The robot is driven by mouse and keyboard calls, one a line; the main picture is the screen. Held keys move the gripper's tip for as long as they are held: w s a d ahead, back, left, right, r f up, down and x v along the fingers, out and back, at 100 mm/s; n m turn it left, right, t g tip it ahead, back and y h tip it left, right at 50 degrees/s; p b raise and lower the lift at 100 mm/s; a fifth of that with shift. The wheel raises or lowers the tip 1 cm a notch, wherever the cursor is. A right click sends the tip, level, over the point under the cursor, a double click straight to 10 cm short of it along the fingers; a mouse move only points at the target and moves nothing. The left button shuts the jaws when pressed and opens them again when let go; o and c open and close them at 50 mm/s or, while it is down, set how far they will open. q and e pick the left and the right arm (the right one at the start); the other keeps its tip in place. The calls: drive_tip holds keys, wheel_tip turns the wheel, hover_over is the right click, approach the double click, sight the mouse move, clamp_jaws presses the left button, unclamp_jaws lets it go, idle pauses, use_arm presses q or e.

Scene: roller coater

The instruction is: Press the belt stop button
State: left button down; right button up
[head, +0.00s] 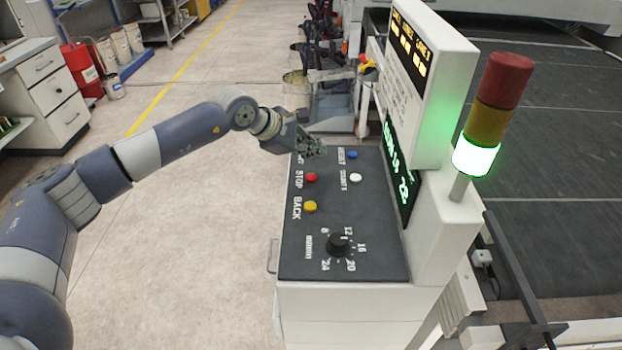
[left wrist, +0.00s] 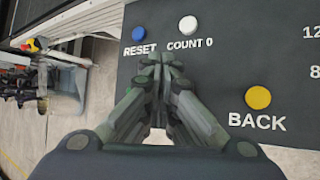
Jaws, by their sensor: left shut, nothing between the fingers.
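The control panel (head: 345,262) has a dark sloped top. The red button (head: 311,177) labelled STOP sits on its left side, above the yellow BACK button (head: 310,206). My left gripper (head: 318,150) is shut and empty at the panel's far end, just beyond the red button and apart from it in the picture. In the left wrist view the gripper (left wrist: 162,62) points at the panel, between the blue RESET button (left wrist: 138,34) and the yellow button (left wrist: 257,97). The red button does not show there. My right gripper is not in view.
A white COUNT 0 button (head: 355,178) and a black dial (head: 339,244) share the panel. An upright display housing (head: 436,100) stands along its right side. A signal tower (head: 476,158) glows green. Open floor (head: 220,220) lies left of the panel.

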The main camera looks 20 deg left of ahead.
sight(312, 179)
use_arm(q)
wheel_tip(312, 179, down, 5)
drive_tip(key=b, duration=0.2)
drive_tip(key=shift+r+b, duration=0.1)
drive_tip(key=shift+b, duration=0.3)
idle(1.0)
drive_tip(key=shift+f+b, duration=0.35)
drive_tip(key=shift+b, duration=0.2)
drive_tip(key=shift+f+b, duration=0.55)
drive_tip(key=shift+b, duration=0.05)
idle(0.5)
drive_tip(key=shift+r, duration=0.9)
drive_tip(key=shift+p, duration=0.3)
